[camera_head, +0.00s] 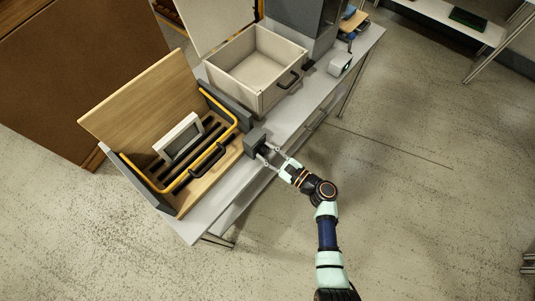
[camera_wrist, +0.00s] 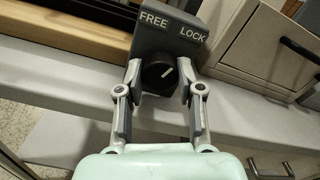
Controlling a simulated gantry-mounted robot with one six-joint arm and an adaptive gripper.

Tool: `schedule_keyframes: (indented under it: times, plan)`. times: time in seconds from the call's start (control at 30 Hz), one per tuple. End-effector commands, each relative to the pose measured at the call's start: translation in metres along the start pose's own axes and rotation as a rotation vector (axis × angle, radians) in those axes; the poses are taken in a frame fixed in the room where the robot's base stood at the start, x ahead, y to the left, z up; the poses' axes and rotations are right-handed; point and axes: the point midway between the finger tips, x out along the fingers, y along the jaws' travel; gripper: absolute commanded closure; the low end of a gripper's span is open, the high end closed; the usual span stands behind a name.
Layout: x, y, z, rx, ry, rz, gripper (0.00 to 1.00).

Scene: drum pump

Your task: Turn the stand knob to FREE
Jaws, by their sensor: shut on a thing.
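The stand knob (camera_wrist: 158,76) is a round black knob with a white pointer line, on the sloped face of a dark grey block (camera_wrist: 165,30). The block carries a FREE label at upper left and a LOCK label at upper right. The pointer line slants toward the upper right, toward the LOCK side. My gripper (camera_wrist: 157,85) has a finger on each side of the knob and is shut on it. In the head view the block (camera_head: 255,141) sits at the table's front edge, and my gripper (camera_head: 268,157) reaches it from the lower right. The knob is too small to make out there.
A wooden case with a yellow rail (camera_head: 222,104) and a framed panel (camera_head: 178,136) stands left of the block. A cream drawer box (camera_head: 258,75) with a dark handle stands behind. A small white device (camera_head: 340,64) is further right. The floor in front is clear.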

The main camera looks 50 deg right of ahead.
Motion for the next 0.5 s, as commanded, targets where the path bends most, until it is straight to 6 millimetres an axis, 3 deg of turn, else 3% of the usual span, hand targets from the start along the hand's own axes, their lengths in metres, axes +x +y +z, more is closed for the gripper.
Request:
schedule_keyframes:
  times: [0.5]
  plan:
    - [-0.0002,0.0007,-0.004,-0.493,0.0,-0.001,0.98]
